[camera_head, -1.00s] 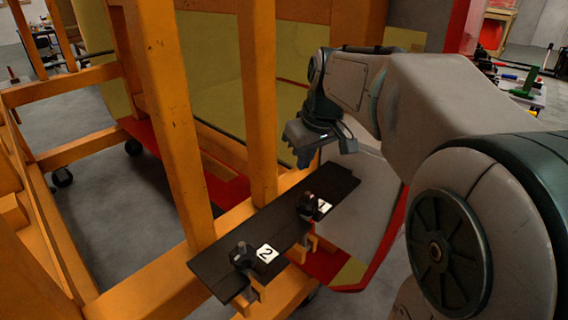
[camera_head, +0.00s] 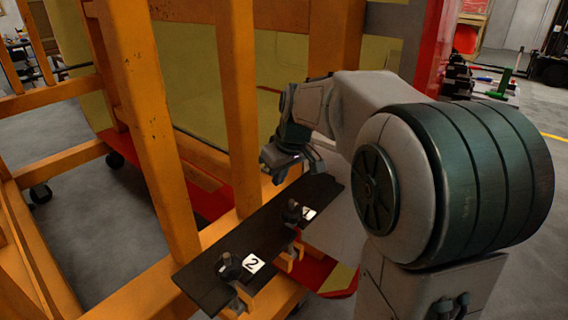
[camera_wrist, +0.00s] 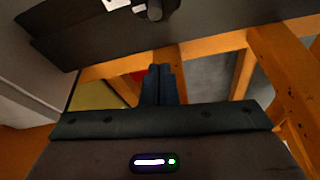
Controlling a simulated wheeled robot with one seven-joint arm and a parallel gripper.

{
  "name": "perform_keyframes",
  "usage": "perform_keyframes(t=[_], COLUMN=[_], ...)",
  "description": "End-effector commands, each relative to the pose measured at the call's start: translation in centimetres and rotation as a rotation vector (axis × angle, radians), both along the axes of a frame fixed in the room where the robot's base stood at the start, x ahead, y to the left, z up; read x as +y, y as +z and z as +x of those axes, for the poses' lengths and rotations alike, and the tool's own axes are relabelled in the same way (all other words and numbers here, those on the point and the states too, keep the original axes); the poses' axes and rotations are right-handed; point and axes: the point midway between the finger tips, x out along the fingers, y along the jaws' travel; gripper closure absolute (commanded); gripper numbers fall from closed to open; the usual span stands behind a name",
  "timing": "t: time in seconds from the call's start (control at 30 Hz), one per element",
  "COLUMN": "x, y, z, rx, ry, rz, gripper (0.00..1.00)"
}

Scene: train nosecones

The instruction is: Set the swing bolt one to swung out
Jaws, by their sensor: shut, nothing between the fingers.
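Swing bolt one (camera_head: 292,211) is a dark bolt beside a white tag marked 1, on a black plate (camera_head: 252,221) fixed to the orange frame. Swing bolt two (camera_head: 229,265), beside the tag marked 2, sits nearer on the same plate. My gripper (camera_head: 279,178) is beyond the far end of the plate, apart from bolt one. In the wrist view my gripper (camera_wrist: 160,72) has its fingers together with nothing between them. A bolt (camera_wrist: 153,10) and part of a white tag are cut off at the top edge there; the number cannot be read.
Orange posts (camera_head: 158,130) and rails of the frame stand left of and behind the plate. Orange brackets (camera_head: 243,297) stick out below its front edge. A red and yellow panel lies beyond. A cluttered table (camera_head: 495,92) stands far back right.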

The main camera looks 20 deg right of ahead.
Motion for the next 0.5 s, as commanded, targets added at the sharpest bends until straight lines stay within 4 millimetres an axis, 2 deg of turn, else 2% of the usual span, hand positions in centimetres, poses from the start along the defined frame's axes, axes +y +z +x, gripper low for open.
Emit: perform_keyframes(t=[0.03, 0.13, 0.3, 0.5], x=[0.2, 0.5, -0.6, -1.2], y=[-1.2, -3.1, -2.9, -3.0], z=[0.3, 0.9, -1.3, -2.6], rx=[0.006, 0.006, -0.001, -0.001], ry=[0.001, 0.001, -0.003, -0.001], rz=[0.001, 0.0, -0.001, 0.0], gripper=[1.0, 1.0, 1.0, 1.0])
